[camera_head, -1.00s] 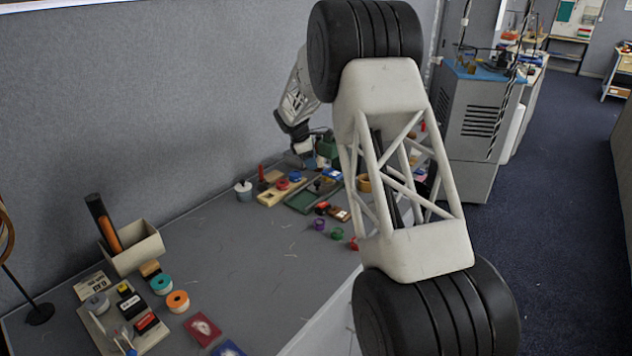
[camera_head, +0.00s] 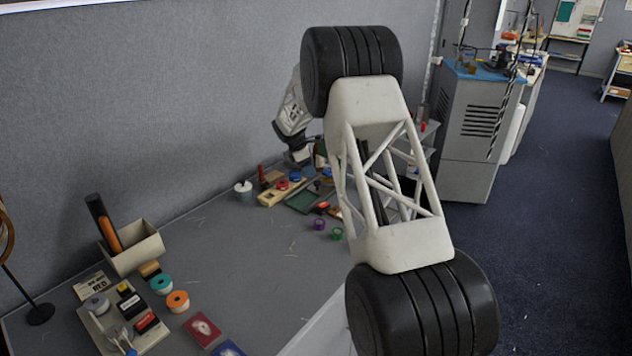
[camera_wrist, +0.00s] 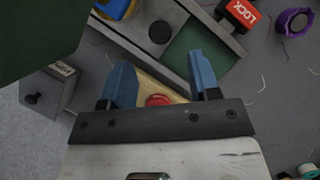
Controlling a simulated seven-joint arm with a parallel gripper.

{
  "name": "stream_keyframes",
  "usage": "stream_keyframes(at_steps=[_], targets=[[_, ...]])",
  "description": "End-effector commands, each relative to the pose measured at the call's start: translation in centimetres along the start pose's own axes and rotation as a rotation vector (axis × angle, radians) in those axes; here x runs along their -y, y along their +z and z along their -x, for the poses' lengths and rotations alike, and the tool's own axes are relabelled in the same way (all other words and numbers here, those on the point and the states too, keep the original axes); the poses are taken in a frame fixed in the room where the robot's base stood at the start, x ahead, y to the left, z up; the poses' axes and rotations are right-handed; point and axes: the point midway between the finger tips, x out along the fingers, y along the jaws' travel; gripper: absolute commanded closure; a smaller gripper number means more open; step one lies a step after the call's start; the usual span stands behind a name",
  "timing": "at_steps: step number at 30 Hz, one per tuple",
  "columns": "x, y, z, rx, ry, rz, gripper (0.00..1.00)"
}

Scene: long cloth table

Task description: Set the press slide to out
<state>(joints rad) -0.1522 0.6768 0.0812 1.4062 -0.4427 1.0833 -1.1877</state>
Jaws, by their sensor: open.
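My gripper (camera_wrist: 162,80) is open in the wrist view, with two blue fingers apart and nothing held between them. Beyond the fingertips lies a grey-framed green tray (camera_wrist: 184,50) with a dark round knob (camera_wrist: 160,32) on its grey rail. These may belong to the press slide; I cannot tell its position for sure. A large dark green block (camera_wrist: 35,35), possibly the press body, fills the upper left, close to the camera. In the head view the green tray (camera_head: 302,203) lies below my wrist, and the fingertips are not clear there.
A wooden board with a red round piece (camera_wrist: 158,100) lies under my gripper. A red LOCK block (camera_wrist: 243,12) and a purple ring (camera_wrist: 295,22) lie at upper right. A grey labelled box (camera_wrist: 50,88) is at left. The table's middle (camera_head: 235,250) is mostly clear.

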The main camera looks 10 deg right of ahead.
Motion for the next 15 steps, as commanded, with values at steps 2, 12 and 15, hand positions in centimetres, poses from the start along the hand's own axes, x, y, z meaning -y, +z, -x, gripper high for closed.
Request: stream_keyframes(at_steps=[2,12,15], targets=[[0.0,0.0,-0.8,0.0,-0.002,0.0,0.44],[0.0,0.0,-4.8,-0.001,-0.001,0.001,0.44],[0.0,0.0,-5.8,0.0,-0.001,0.001,0.44]])
